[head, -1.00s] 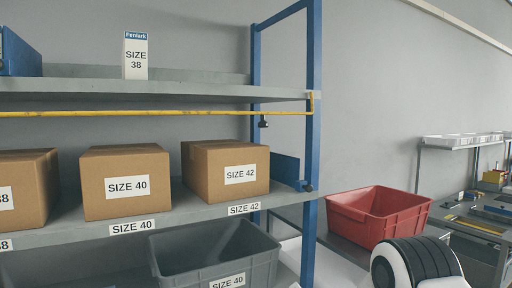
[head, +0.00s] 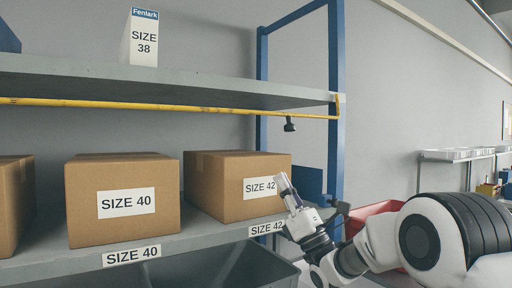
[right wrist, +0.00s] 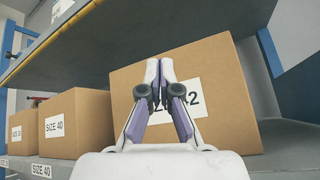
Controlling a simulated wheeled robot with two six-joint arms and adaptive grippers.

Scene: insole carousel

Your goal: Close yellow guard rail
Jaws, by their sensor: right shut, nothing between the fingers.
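The yellow guard rail (head: 180,106) runs across the shelf bay just under the upper shelf, above the boxes, and ends at the blue post on the right. A small black fitting (head: 290,125) hangs below it near that end. My right gripper (head: 283,180) is shut and empty, in front of the SIZE 42 box (head: 228,185) and below the rail. In the right wrist view its closed fingertips (right wrist: 159,65) point at the box's face and cover part of its label. My left gripper is not in view.
The SIZE 40 box (head: 122,200) stands left of the SIZE 42 box on the middle shelf. A blue post (head: 336,80) bounds the right end. A grey bin (head: 225,268) sits below, and a red bin (head: 372,212) is behind my right arm.

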